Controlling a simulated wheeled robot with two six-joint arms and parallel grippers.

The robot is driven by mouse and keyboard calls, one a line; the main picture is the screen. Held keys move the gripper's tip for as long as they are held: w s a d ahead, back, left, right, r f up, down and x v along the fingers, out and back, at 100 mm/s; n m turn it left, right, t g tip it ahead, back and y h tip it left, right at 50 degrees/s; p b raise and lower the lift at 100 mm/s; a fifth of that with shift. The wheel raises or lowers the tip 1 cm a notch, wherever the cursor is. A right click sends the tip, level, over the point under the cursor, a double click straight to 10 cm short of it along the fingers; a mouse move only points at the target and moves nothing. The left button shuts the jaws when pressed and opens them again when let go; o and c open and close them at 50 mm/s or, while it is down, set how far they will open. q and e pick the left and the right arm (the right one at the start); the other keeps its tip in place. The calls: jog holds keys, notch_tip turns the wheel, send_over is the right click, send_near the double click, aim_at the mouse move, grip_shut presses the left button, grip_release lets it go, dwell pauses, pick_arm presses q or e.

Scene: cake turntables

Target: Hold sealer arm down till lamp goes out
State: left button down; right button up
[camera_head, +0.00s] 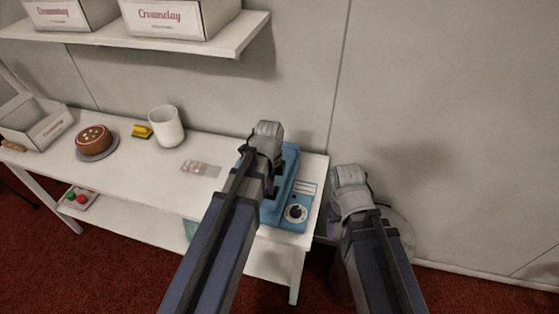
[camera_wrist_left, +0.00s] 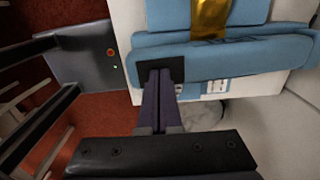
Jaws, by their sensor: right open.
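The blue sealer (camera_head: 300,224) stands at the right end of the white table, with a round dial (camera_head: 296,213) on its front. Its long blue arm (camera_wrist_left: 235,62) crosses the left wrist view and carries a black pad (camera_wrist_left: 176,66). My left gripper (camera_wrist_left: 160,76) has its fingers together, tips at the black pad; whether they press it cannot be told. In the head view my left arm hides much of the sealer. No lit lamp can be made out on it. My right gripper (camera_head: 330,228) is mostly hidden behind its own wrist, right of the table.
A white cup (camera_head: 166,126), a yellow item (camera_head: 142,131), a brown cake (camera_head: 93,139) and an open box (camera_head: 38,124) stand left on the table. A flat card (camera_head: 201,168) lies nearer. A wall shelf (camera_head: 150,38) holds boxes above.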

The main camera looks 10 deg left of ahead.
pick_arm(q)
jog(key=shift+s+f+b, duration=0.2)
jog(key=shift+f+b, duration=1.05)
jog(key=shift+f, duration=0.05)
jog(key=shift+r, duration=0.1)
dwell(2.0)
notch_tip(320, 180, up, 16)
jog(key=p, duration=1.6)
jog(key=s+d+f+n+y+b, duration=0.1)
jog(key=s+d+f+n+b, duration=0.6)
jog(key=s+d+n, duration=0.3)
jog(key=n, duration=0.4)
jog(key=shift+s+d+f+n, duration=0.15)
jog(key=shift+d+n, duration=0.15)
